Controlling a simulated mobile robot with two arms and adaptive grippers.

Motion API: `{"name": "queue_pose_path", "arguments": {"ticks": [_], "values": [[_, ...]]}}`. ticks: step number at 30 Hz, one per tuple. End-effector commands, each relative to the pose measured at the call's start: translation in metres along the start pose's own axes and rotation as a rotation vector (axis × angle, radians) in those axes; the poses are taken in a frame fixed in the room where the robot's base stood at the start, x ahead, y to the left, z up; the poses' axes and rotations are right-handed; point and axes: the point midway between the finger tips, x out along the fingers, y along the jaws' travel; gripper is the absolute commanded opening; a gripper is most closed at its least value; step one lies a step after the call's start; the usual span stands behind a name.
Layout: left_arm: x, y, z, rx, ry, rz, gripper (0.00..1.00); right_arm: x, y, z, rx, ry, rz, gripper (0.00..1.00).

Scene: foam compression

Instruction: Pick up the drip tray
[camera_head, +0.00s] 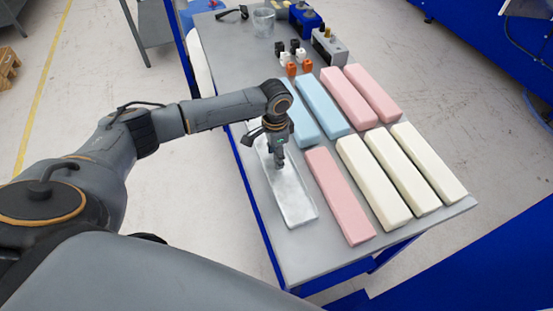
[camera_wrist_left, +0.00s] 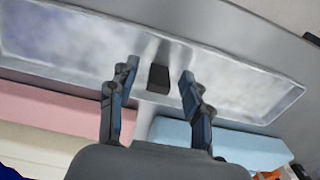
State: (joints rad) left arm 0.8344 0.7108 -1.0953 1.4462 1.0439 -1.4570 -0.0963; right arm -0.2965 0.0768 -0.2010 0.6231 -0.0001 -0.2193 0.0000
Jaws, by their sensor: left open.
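The drip tray (camera_head: 291,199) is a long, shallow, silvery metal tray lying on the left side of the table in the head view. It spans the upper part of the left wrist view (camera_wrist_left: 245,92), with a small dark block (camera_wrist_left: 159,78) showing near its middle. My left gripper (camera_head: 280,162) is over the tray, pointing down. In the left wrist view its two fingers (camera_wrist_left: 157,88) are apart with nothing held between them. Whether the fingertips touch the tray cannot be told. My right gripper is not in view.
On the grey table (camera_head: 300,262), a pink foam block (camera_head: 338,195) lies right of the tray. Blue blocks (camera_head: 322,103), cream blocks (camera_head: 372,183) and more pink blocks (camera_head: 347,97) lie close by. Small connectors (camera_head: 291,57) and a clear cup (camera_head: 263,22) stand farther back. The near table corner is bare.

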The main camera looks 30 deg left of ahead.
Motion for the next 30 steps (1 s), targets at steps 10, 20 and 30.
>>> {"name": "queue_pose_path", "arguments": {"ticks": [10,20,30], "values": [[0.000,0.000,0.000,0.000,0.000,0.000,0.08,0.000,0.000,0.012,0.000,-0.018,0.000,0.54],[-0.001,0.000,0.000,-0.001,0.001,0.000,0.00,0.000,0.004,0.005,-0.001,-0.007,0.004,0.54],[-0.024,-0.001,-0.001,0.000,0.005,-0.002,0.00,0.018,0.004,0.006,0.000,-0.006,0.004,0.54]]}}
